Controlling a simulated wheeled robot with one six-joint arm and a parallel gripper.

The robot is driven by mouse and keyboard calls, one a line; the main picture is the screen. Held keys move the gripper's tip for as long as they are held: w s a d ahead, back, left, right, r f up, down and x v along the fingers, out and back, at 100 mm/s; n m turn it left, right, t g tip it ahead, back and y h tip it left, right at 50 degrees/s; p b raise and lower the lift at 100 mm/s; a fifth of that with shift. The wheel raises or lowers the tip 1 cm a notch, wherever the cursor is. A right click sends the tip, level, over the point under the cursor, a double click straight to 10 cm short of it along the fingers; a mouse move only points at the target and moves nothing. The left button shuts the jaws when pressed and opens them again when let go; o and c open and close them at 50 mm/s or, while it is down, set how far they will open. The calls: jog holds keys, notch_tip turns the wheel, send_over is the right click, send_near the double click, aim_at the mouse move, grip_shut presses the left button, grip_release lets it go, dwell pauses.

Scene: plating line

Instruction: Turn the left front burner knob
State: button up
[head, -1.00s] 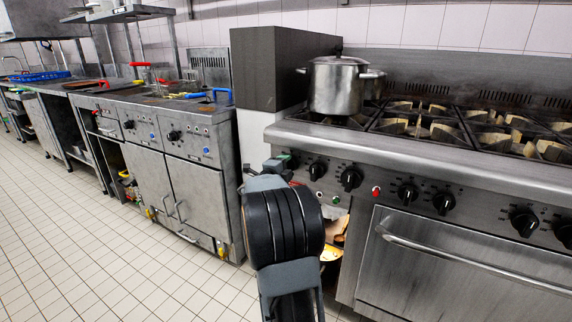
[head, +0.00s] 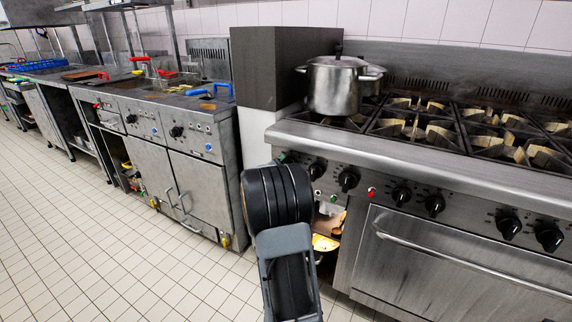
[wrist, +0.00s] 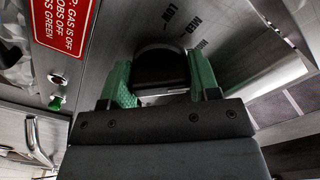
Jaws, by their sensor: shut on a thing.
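In the wrist view a black burner knob (wrist: 160,66) sits between the two green fingers of my gripper (wrist: 160,82), which are shut on its sides. Its pointer is not clear there, so I cannot tell its setting. Heat markings (wrist: 190,22) show on the panel beside it. In the head view my arm hides this knob at the left end of the stove's front panel. A bit of green fingertip (head: 284,157) shows there above the dark wrist.
Other black knobs (head: 348,180) run to the right along the panel. A steel pot (head: 334,88) stands on the left back of the stove. An oven handle (head: 440,255) juts out below. A red sign (wrist: 62,28) is beside the gripper. Tiled floor at left is clear.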

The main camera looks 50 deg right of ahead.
dwell(0.5)
jog(key=o, duration=0.9)
jog(key=p+v, duration=0.2)
jog(key=v, duration=1.1)
jog(key=shift+a, duration=0.4)
